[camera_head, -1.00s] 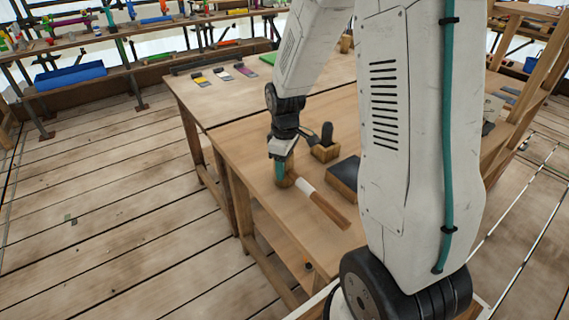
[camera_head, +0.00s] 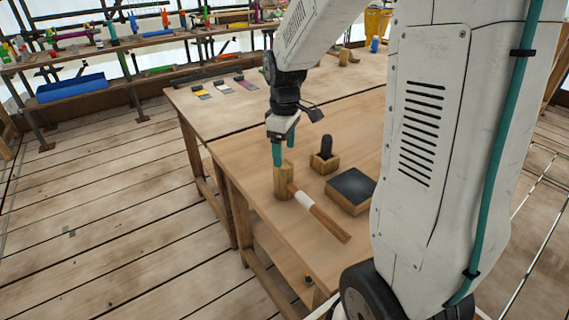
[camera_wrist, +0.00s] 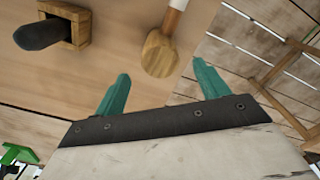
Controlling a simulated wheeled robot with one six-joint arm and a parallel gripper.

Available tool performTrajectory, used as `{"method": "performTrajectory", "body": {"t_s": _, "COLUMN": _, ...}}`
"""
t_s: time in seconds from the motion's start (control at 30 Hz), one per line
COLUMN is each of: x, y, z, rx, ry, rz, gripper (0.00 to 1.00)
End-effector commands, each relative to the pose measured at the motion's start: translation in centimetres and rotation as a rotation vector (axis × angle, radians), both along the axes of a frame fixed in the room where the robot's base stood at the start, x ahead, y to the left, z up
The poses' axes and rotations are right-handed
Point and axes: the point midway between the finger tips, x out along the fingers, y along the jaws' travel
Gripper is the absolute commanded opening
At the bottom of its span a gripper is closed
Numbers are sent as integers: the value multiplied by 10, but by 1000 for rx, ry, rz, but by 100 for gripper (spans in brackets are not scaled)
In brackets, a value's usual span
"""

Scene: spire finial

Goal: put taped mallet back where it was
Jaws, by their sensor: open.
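The taped mallet has a wooden cylindrical head (camera_head: 284,182) standing on the near table. Its brown handle (camera_head: 330,222), with a white taped band (camera_head: 304,197) by the head, points toward the front right. My gripper (camera_head: 284,158) is open, its teal fingers just above the head. In the wrist view the round end of the mallet head (camera_wrist: 158,53) lies ahead of the gap between my open fingers (camera_wrist: 162,84), with nothing held. The taped part of the handle shows at that view's top edge.
A wooden block holding a dark upright piece (camera_head: 325,157) stands right of the mallet. A dark-topped wooden block (camera_head: 351,190) sits near the handle. Yellow, white and magenta-tipped items (camera_head: 222,90) lie on the far table. The table's left edge is close to the mallet.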

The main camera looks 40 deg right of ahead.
Motion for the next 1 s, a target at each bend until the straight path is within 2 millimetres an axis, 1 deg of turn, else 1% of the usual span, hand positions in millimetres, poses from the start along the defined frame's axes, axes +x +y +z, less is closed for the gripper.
{"method": "performTrajectory", "body": {"t_s": 0.03, "x": 0, "y": 0, "z": 8, "rx": -1, "ry": -3, "rz": 0, "gripper": 73}}
{"method": "performTrajectory", "body": {"t_s": 0.23, "x": -3, "y": 2, "z": 25, "rx": -1, "ry": -4, "rz": -7, "gripper": 73}}
{"method": "performTrajectory", "body": {"t_s": 0.37, "x": -20, "y": 15, "z": 42, "rx": -3, "ry": -15, "rz": -51, "gripper": 73}}
{"method": "performTrajectory", "body": {"t_s": 0.47, "x": -43, "y": 31, "z": 62, "rx": -5, "ry": -30, "rz": -111, "gripper": 73}}
{"method": "performTrajectory", "body": {"t_s": 0.5, "x": -55, "y": 37, "z": 69, "rx": -5, "ry": -34, "rz": -139, "gripper": 73}}
{"method": "performTrajectory", "body": {"t_s": 0.57, "x": -72, "y": 47, "z": 79, "rx": -4, "ry": -44, "rz": -182, "gripper": 73}}
{"method": "performTrajectory", "body": {"t_s": 0.7, "x": -112, "y": 66, "z": 97, "rx": 0, "ry": -64, "rz": -281, "gripper": 73}}
{"method": "performTrajectory", "body": {"t_s": 0.87, "x": -160, "y": 84, "z": 109, "rx": 9, "ry": -86, "rz": -394, "gripper": 73}}
{"method": "performTrajectory", "body": {"t_s": 0.9, "x": -172, "y": 88, "z": 110, "rx": 11, "ry": -89, "rz": -422, "gripper": 73}}
{"method": "performTrajectory", "body": {"t_s": 1.0, "x": -197, "y": 95, "z": 112, "rx": 18, "ry": -100, "rz": -484, "gripper": 73}}
